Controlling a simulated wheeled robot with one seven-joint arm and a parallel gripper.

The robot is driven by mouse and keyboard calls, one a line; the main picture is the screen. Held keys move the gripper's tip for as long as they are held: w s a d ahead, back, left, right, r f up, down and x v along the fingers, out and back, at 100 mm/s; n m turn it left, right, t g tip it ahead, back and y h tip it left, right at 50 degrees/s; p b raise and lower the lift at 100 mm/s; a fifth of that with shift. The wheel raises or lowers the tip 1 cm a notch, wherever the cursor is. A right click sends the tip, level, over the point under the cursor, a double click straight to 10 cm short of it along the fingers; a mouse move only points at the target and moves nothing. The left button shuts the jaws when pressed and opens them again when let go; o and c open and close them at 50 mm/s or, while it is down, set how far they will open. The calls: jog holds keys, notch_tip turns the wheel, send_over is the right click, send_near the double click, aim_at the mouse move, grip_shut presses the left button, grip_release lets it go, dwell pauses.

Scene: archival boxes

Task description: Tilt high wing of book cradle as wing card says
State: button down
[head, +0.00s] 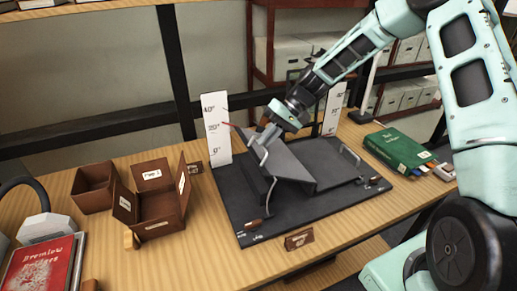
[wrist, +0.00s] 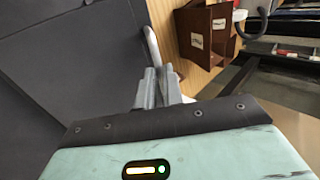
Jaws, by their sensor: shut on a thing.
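The book cradle (head: 300,207) is a dark grey base on the table with two wings. Its left wing (head: 286,160) is tilted up; the right wing (head: 335,165) lies low, with its own pale handle (head: 350,154). My gripper (head: 264,139) is shut on the raised wing's pale wire handle (head: 262,160), which also shows in the wrist view (wrist: 152,42) running between the fingers (wrist: 158,88).
A second white scale (head: 333,108) stands behind, partly hidden by my arm. Brown boxes (head: 157,212) stand left of the cradle, a red book (head: 40,268) at front left. A green book (head: 400,148) lies at right.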

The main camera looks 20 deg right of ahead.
jog(key=shift+v, duration=1.1)
jog(key=shift+d+r+p, duration=0.2)
jog(key=shift+d+p, duration=0.1)
jog(key=shift+d, duration=0.55)
jog(key=shift+d+f, duration=0.1)
jog(key=c, duration=1.5)
grip_release()
jog(key=b+v, duration=0.3)
jog(key=v, duration=1.4)
jog(key=shift+d+b, duration=0.3)
